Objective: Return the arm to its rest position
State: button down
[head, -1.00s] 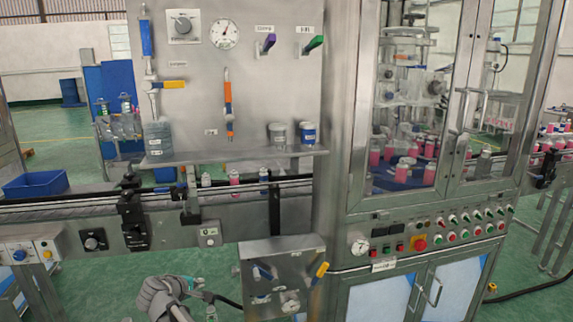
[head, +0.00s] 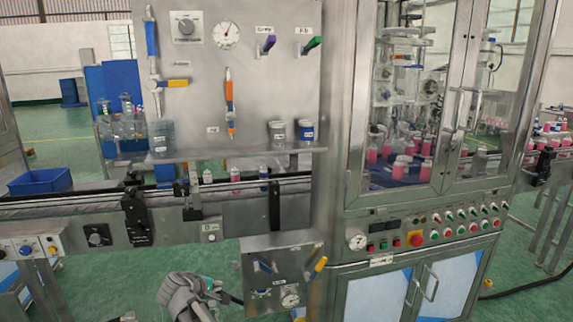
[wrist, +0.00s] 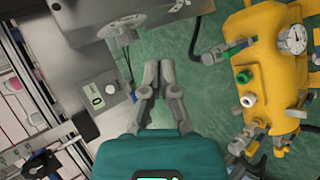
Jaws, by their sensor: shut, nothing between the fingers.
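My gripper (wrist: 158,72) is in the middle of the wrist view, with its two grey fingers together and nothing between them. It points over the green floor, apart from the machine panel at left and the yellow unit at right. In the head view, the grey and teal end of my arm shows low at the centre left, in front of the floor and left of the small steel valve panel (head: 265,262).
In the wrist view, a yellow unit (wrist: 265,75) with a gauge and knobs stands at right. A steel control box (wrist: 100,92) is at left. In the head view, the conveyor (head: 80,205) runs behind my arm and a glazed cabinet (head: 410,130) stands at right. Green floor is open at lower left.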

jog(key=s+d+f+m+g+y, duration=0.1)
jog(key=s+d+f+m+g, duration=0.25)
jog(key=d, duration=0.95)
jog(key=s+d+f+m+g+y, duration=0.1)
jog(key=s+d+m+g+y, duration=0.15)
jog(key=s+d+m, duration=0.65)
jog(key=s+d+f+m+g+y, duration=0.1)
jog(key=s+d+f+g, duration=0.25)
jog(key=d, duration=1.25)
notch_tip(320, 180, up, 18)
jog(key=p, duration=1.7)
jog(key=shift+w+f, duration=0.25)
jog(key=shift+w, duration=0.1)
